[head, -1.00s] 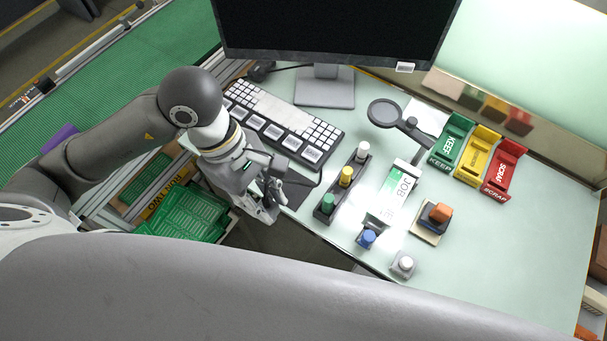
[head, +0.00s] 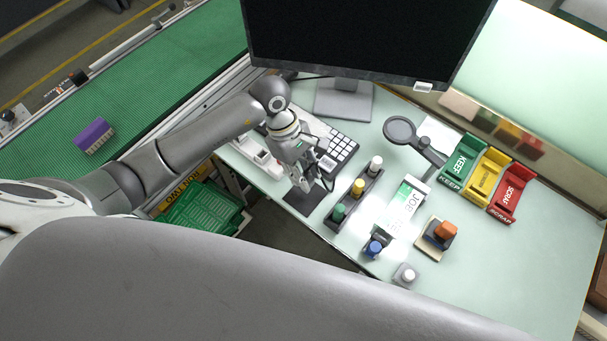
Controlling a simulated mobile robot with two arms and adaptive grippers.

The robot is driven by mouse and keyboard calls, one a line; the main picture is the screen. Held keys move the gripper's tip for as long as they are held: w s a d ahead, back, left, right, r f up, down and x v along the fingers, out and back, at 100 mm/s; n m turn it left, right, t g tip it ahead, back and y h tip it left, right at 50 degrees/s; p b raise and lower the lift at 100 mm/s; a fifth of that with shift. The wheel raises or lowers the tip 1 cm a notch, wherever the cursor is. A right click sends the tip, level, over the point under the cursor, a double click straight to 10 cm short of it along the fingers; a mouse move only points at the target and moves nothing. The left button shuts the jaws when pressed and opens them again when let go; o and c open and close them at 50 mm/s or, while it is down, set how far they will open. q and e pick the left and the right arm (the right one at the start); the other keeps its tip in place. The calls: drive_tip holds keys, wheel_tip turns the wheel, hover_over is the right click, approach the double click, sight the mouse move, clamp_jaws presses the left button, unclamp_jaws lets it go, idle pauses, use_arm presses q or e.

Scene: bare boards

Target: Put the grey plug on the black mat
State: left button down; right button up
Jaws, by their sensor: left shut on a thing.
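The black mat (head: 302,202) lies flat at the near left edge of the table, left of the plug rack. My left gripper (head: 312,184) is just above its far side, pointing down, and covers part of it. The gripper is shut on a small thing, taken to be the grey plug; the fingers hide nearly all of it. I cannot tell whether it touches the mat. My right gripper is out of view.
The dark rack (head: 352,205) with green, yellow and white plugs stands close right of the mat. The keyboard (head: 343,150) and monitor (head: 365,45) are behind. A blue plug (head: 374,249) and a grey block with a white top (head: 405,275) stand at the near edge.

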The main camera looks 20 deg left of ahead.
use_arm(q)
wheel_tip(320, 180, down, 2)
drive_tip(key=shift+s+p, duration=0.1)
drive_tip(key=shift+p, duration=0.5)
drive_tip(key=shift+f, duration=0.25)
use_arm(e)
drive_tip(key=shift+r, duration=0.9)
use_arm(q)
drive_tip(key=shift+f, duration=0.1)
drive_tip(key=shift+f+b, duration=0.15)
drive_tip(key=shift+b, duration=0.15)
drive_tip(key=c, duration=1.5)
unclamp_jaws()
drive_tip(key=o, duration=0.3)
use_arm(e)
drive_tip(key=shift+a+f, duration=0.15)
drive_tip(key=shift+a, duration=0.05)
use_arm(q)
drive_tip(key=shift+o, duration=0.2)
